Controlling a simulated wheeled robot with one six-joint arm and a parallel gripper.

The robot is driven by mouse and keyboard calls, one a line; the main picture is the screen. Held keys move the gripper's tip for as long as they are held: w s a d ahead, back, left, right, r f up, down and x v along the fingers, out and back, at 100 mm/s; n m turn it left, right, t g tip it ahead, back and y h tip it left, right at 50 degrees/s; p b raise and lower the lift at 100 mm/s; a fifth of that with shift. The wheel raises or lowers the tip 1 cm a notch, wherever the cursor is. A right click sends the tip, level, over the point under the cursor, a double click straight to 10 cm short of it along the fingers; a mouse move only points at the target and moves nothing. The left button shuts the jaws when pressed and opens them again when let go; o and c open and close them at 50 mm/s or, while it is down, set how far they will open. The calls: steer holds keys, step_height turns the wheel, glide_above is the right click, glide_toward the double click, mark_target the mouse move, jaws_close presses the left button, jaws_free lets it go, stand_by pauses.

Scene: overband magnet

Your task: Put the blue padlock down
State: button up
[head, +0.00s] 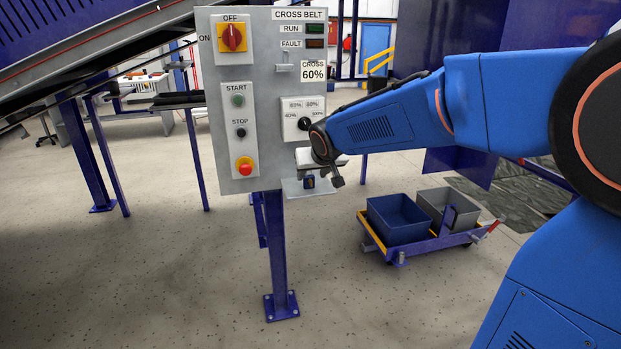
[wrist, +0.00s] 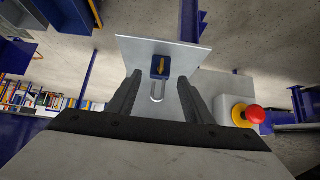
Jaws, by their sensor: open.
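The blue padlock (wrist: 159,67) has a yellow arrow mark and a silver shackle. In the wrist view it appears to lie on a small pale grey shelf (wrist: 135,50), its shackle toward my gripper. My gripper (wrist: 159,82) is open, with one dark finger on each side of the padlock and a visible gap on both sides. In the head view the padlock (head: 309,182) shows small on the shelf (head: 292,190) below the control panel, partly under my gripper.
The grey control panel (head: 265,100) stands on a blue post, with a red emergency stop (head: 245,169) near the shelf. That red button (wrist: 255,114) is close to my right finger in the wrist view. A cart with a blue bin (head: 398,220) and a grey bin stands to the right.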

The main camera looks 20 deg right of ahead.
steer(key=v, duration=0.7)
steer(key=s+d+f+g, duration=0.1)
steer(key=s+f, duration=0.3)
steer(key=s, duration=0.7)
steer(key=s+d+f+g, duration=0.1)
steer(key=s+d+f, duration=0.2)
steer(key=s, duration=0.9)
steer(key=s+d+f+g, duration=0.2)
steer(key=s+f, duration=0.3)
steer(key=s, duration=0.7)
steer(key=shift+d, duration=0.55)
steer(key=shift+w, duration=0.1)
